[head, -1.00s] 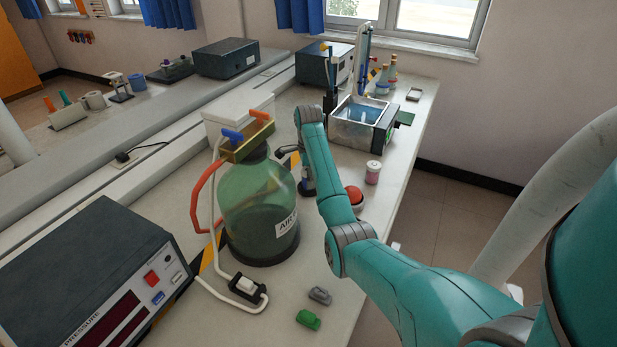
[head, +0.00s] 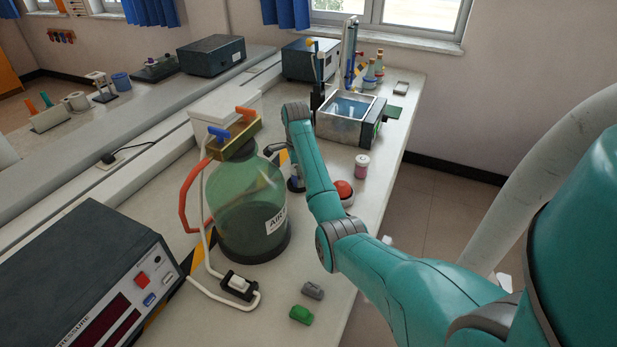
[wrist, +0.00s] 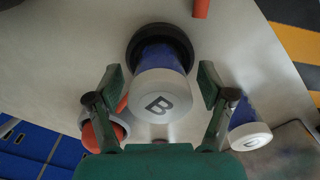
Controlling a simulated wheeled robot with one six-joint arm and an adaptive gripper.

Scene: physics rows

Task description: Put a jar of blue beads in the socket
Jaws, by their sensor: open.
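In the wrist view a jar of blue beads (wrist: 160,57) with a white lid marked B stands with its lower end inside a dark round ring (wrist: 187,38), which looks like the socket. My gripper (wrist: 163,84) is open, one finger on each side of this jar's lid, with gaps showing. A second blue jar (wrist: 243,110) with a lettered white lid stands to the right, outside the right finger; its letter is hard to read.
A red dome button (head: 344,188) is close by; it shows left of the jar in the wrist view (wrist: 102,143). A pink jar (head: 362,166) stands behind it. A large green bottle (head: 245,205) is left of my arm, and a water bath (head: 345,128) is farther back.

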